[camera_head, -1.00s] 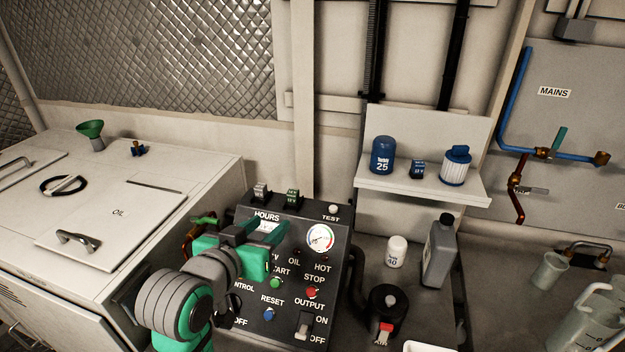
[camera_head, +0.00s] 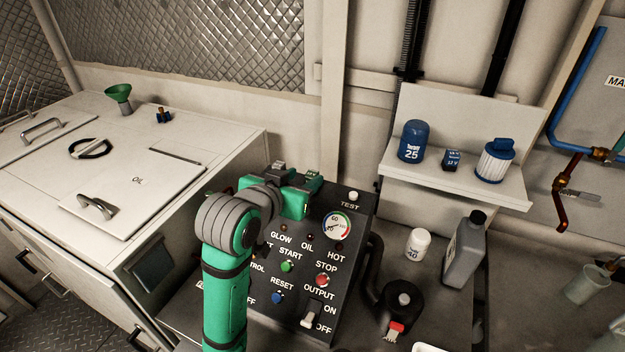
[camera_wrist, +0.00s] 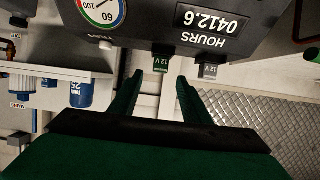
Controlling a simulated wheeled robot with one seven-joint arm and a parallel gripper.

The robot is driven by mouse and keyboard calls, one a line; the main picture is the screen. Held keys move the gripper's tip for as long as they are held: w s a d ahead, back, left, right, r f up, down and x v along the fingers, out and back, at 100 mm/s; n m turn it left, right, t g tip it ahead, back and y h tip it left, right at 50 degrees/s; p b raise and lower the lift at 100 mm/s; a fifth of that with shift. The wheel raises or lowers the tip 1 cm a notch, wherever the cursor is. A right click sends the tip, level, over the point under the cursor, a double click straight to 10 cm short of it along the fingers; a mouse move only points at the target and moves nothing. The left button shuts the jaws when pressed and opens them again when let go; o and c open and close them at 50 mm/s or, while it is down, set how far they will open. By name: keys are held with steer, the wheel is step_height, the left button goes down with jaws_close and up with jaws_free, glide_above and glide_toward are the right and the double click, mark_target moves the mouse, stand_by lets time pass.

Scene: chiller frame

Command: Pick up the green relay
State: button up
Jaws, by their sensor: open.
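The green relay (camera_wrist: 161,64) is a small dark green block marked 12 V at the top edge of the black control panel. In the wrist view it sits just beyond the gap between my fingertips. In the head view its top (camera_head: 313,176) shows just behind my gripper (camera_head: 295,193), which hides part of it. My gripper, also in the wrist view (camera_wrist: 159,80), is open with nothing between its fingers. The fingers point at the panel's top edge, and I cannot tell whether they touch the relay.
A grey relay (camera_wrist: 208,71) sits beside the green one. The control panel (camera_head: 340,270) carries a gauge, buttons and switches. A shelf (camera_head: 430,182) to the right holds a blue filter, a blue relay (camera_head: 452,158) and a white-and-blue filter. A white-topped cabinet (camera_head: 200,145) stands left.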

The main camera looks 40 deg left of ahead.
mark_target(311, 173)
steer(key=x, duration=0.4)
steer(key=shift+w, duration=0.15)
jaws_close()
